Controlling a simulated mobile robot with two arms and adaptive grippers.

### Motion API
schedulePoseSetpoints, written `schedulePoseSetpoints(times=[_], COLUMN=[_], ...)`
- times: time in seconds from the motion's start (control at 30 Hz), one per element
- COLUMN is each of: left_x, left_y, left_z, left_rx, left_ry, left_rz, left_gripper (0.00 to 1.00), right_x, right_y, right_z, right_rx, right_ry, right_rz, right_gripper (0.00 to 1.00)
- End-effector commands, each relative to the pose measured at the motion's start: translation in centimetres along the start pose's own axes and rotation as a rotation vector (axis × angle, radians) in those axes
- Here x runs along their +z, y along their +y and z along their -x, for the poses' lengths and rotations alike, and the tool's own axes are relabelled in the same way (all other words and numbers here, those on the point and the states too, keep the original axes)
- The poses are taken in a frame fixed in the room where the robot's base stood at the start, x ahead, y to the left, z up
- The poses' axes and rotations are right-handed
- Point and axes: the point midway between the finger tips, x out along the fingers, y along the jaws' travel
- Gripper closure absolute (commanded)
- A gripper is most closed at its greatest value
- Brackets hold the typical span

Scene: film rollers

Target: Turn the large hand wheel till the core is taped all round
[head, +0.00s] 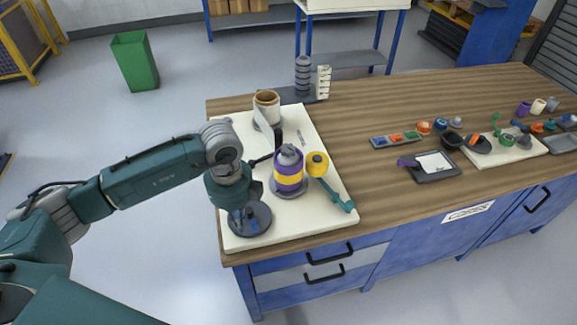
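A white board (305,232) on the table carries the winding setup. A purple core with a yellow band round its middle (289,168) stands upright on a grey disc. A dark grey round wheel (262,213) lies flat near the board's front left corner. My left arm comes down over it, and the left gripper (245,214) is at the wheel, partly hidden by my wrist. I cannot tell whether its fingers are open or shut, or how they touch the wheel. A beige roll (266,103) stands at the board's back left. My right gripper is out of view.
A yellow roller with a teal handle (332,188) lies right of the core. A dark jointed piece (278,140) stands behind the core. Grey stacked discs (303,75) and a white rack (323,82) stand behind. Trays and small parts fill the table's right; the middle is mostly clear.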

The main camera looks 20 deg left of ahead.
Motion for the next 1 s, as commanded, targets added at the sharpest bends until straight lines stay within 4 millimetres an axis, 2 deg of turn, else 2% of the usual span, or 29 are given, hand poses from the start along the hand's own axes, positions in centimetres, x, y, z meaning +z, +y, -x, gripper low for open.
schedulePoseSetpoints(times=[0.03, 0.5, 1.0], left_x=[0.0, 0.0, 0.0], left_y=[0.0, 0.0, 0.0], left_z=[0.8, 4.2, 4.2], left_rx=[-0.001, 0.000, -0.001], left_ry=[0.000, 0.000, 0.002], left_rz=[0.000, 0.001, 0.000], left_gripper=[1.00, 1.00, 1.00], right_x=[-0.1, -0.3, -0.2], right_y=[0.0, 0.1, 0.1], right_z=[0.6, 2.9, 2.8], right_rx=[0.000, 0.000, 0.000], right_ry=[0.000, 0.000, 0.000], right_rz=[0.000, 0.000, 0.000], right_gripper=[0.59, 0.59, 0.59])
